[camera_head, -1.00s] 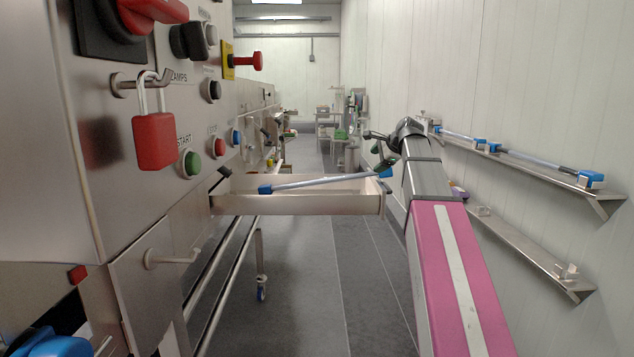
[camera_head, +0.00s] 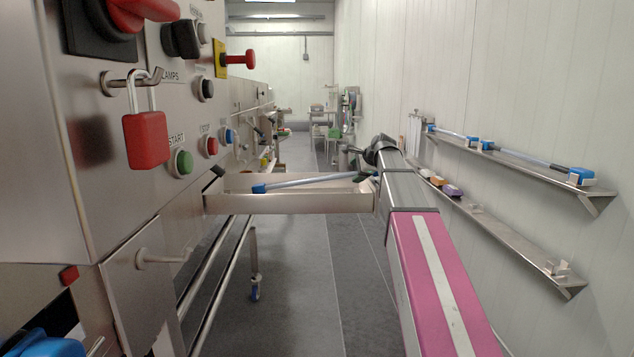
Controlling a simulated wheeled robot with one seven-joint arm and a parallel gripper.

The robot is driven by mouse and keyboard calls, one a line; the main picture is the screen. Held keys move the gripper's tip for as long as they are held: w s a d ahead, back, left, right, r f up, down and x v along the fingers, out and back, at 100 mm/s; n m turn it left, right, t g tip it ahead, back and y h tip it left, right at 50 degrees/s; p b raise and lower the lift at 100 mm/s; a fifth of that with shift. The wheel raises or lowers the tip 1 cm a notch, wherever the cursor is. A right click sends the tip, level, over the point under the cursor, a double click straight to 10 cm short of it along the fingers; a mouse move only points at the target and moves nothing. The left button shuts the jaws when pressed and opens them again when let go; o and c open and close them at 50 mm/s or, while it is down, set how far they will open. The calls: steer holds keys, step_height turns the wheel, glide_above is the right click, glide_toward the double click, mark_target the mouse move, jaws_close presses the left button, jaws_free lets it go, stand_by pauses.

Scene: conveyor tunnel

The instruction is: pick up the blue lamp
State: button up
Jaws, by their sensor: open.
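A tube lamp with a blue end cap (camera_head: 259,188) and a pale tube (camera_head: 310,181) lies slantwise across the open metal tray (camera_head: 290,205), which juts from the machine. Its right end is hidden behind my arm. My gripper (camera_head: 356,160) is small, dark and partly hidden by my arm's last links. It is open, at the right end of the tray, and I cannot tell whether it touches the lamp. Similar blue-ended lamps lie on the upper wall shelf at right, one near (camera_head: 530,160) and one farther back (camera_head: 452,134).
The machine front (camera_head: 110,190) with buttons and a red padlock (camera_head: 146,139) fills the left. The lower wall shelf (camera_head: 505,237) holds a purple item (camera_head: 453,190) and an orange one (camera_head: 438,181).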

jaws_close()
steer(key=shift+r, duration=0.1)
steer(key=shift+r, duration=0.55)
step_height(320, 180, up, 3)
steer(key=shift+f, duration=0.1)
steer(key=s+a+r, duration=0.7)
steer(key=a, duration=0.2)
steer(key=shift+s, duration=0.2)
steer(key=c, duration=0.6)
jaws_free()
steer(key=shift+a, duration=0.1)
jaws_close()
